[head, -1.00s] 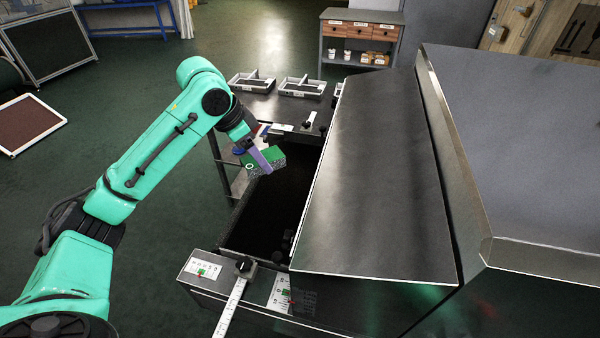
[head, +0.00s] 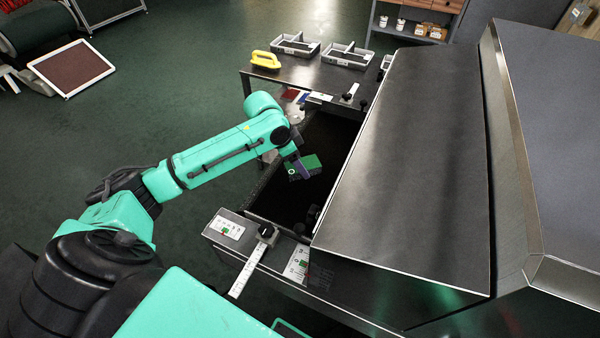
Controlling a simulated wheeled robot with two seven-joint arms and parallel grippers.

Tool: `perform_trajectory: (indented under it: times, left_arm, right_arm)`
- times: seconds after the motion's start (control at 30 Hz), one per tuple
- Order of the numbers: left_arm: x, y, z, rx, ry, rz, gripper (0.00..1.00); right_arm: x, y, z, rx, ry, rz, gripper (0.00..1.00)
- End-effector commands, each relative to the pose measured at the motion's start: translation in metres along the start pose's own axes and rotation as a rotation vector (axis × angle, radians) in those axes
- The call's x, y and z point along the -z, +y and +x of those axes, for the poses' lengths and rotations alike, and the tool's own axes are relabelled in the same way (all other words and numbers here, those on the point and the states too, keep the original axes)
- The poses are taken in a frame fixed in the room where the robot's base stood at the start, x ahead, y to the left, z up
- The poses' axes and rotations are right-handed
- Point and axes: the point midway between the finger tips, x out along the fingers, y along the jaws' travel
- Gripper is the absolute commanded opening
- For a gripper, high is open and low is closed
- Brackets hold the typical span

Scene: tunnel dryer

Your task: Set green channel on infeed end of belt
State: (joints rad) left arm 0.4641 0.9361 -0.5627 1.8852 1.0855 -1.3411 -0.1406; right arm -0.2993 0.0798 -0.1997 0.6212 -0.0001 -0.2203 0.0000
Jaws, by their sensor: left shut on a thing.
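The green channel (head: 308,165) is a small green block held over the dark belt (head: 318,140) at the open infeed end of the dryer. My left gripper (head: 301,170) is shut on it, with a purple-grey finger across its near side. I cannot tell whether the channel touches the belt or is slightly above it. The fingers partly cover the channel. My right gripper is not in view.
The metal dryer hood (head: 420,150) rises close on the right. A steel table (head: 300,72) behind the belt holds grey trays (head: 345,56) and a yellow handled tool (head: 265,60). A ruler (head: 247,272) sticks out from the near ledge (head: 228,230).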

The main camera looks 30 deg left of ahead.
Motion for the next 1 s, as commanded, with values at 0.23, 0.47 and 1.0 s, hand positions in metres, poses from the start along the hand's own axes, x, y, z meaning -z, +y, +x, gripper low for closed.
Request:
perform_trajectory:
  times: [0.23,0.47,1.0]
  left_arm:
    - [-0.016,0.001,0.038,-0.001,0.000,0.000,0.00]
    - [-0.016,0.000,0.040,0.000,0.000,0.001,0.00]
    - [-0.016,0.000,0.035,0.002,0.000,0.001,0.92]
  right_arm:
    - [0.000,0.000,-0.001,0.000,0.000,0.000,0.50]
    - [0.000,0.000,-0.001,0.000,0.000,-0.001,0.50]
    - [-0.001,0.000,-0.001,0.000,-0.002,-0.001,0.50]
